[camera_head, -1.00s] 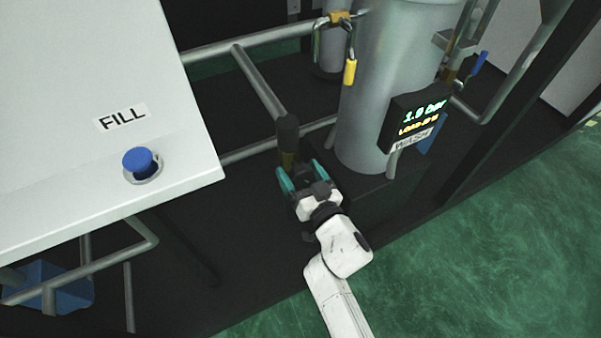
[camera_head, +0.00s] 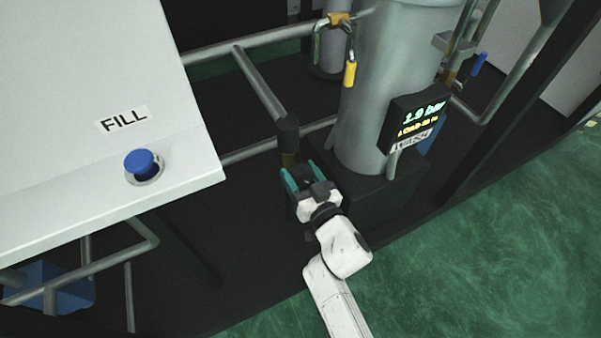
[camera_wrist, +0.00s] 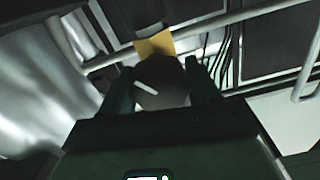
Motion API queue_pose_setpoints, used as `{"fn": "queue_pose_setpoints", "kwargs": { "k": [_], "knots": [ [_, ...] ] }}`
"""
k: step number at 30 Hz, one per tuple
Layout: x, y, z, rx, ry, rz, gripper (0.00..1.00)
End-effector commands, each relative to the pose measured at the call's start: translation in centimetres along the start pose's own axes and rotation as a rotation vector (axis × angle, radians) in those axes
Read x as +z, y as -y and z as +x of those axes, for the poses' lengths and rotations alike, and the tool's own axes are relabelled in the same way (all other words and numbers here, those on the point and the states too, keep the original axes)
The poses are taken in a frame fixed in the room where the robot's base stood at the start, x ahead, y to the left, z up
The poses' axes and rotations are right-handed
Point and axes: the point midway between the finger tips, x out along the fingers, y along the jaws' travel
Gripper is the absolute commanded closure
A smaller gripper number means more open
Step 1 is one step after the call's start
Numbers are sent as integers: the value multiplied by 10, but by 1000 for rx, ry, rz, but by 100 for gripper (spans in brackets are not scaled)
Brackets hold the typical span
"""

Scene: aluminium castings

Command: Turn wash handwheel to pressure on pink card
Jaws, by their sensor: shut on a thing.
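The wash handwheel is a dark round knob with a white line (camera_wrist: 150,88), seen between my fingers in the wrist view. The line slants down to the right. My gripper (camera_head: 300,172) is shut on the knob, at the end of a brass-coloured valve (camera_wrist: 156,43). In the head view the fingers and wrist mostly hide the knob. The black WASH display (camera_head: 416,118) shows green digits that look like 1.9 bar, above a blurred yellow line. No pink card shows in either view.
A grey cylindrical tank (camera_head: 385,90) stands just right of my gripper. Grey pipes (camera_head: 262,85) run behind it. A white panel with a blue FILL button (camera_head: 140,161) is at left. Open green floor (camera_head: 480,250) lies at lower right.

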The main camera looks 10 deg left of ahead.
Motion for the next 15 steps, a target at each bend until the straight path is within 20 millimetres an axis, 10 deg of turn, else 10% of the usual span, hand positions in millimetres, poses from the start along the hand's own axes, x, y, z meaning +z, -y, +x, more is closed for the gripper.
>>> {"fn": "queue_pose_setpoints", "kwargs": {
  "k": [2, 3, 15],
  "knots": [
    [0, 0, 0, 1, 1, 0, 69],
    [0, 0, 0, 1, 1, 1, 37],
    [0, 0, 0, 0, 0, 1, 15]
  ]
}}
